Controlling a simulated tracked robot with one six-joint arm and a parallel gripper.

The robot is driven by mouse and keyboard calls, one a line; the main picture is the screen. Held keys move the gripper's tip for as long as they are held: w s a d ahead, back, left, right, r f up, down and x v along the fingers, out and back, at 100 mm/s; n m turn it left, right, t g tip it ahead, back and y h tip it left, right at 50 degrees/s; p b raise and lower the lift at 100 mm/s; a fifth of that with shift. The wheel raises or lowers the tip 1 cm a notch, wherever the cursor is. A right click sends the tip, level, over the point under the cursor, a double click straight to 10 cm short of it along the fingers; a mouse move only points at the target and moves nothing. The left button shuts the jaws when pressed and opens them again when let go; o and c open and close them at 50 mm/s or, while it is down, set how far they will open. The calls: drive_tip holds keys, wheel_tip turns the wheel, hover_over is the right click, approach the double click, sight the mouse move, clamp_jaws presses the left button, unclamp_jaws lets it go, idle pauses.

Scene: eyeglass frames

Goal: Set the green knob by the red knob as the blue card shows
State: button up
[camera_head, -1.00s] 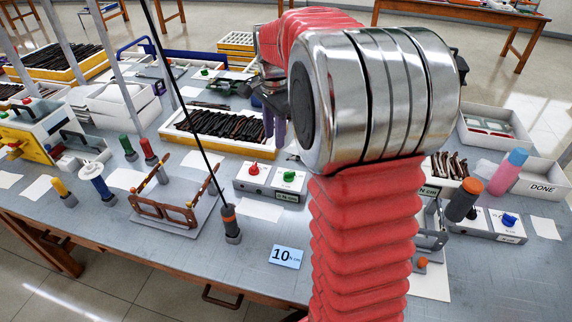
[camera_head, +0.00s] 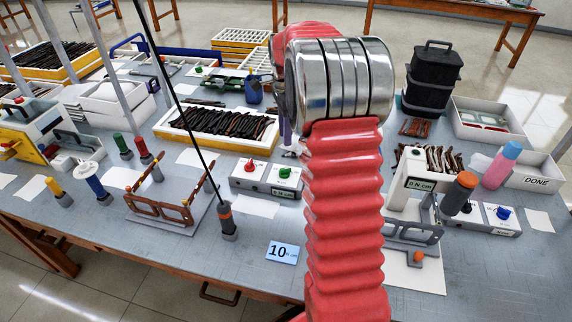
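The red knob (camera_head: 250,166) and the green knob (camera_head: 285,172) sit side by side on a low grey box (camera_head: 266,184), red left and green right. A small label on the box front (camera_head: 284,192) is too small to read surely. The blue card (camera_head: 282,252) lies flat nearer the front edge and reads 10 N cm. My red arm stands in front, right of the box and card. My gripper (camera_head: 286,134) is mostly hidden behind the arm's metal joint; only a purple sliver shows, behind the box. Its opening and any contents are hidden.
An upright grey-orange handled tool (camera_head: 227,220) stands left of the card, beside brown glasses frames (camera_head: 160,208) on a stand. A white fixture (camera_head: 412,180) labelled 0 N cm and another box with a blue knob (camera_head: 503,212) stand right. The front table strip is mostly clear.

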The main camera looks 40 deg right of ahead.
sight(286, 168)
wheel_tip(286, 168, down, 14)
drive_tip(key=shift+r, duration=0.2)
idle(0.4)
drive_tip(key=shift+c, duration=0.2)
clamp_jaws()
drive_tip(key=shift+d, duration=0.2)
drive_tip(key=shift+a, duration=0.15)
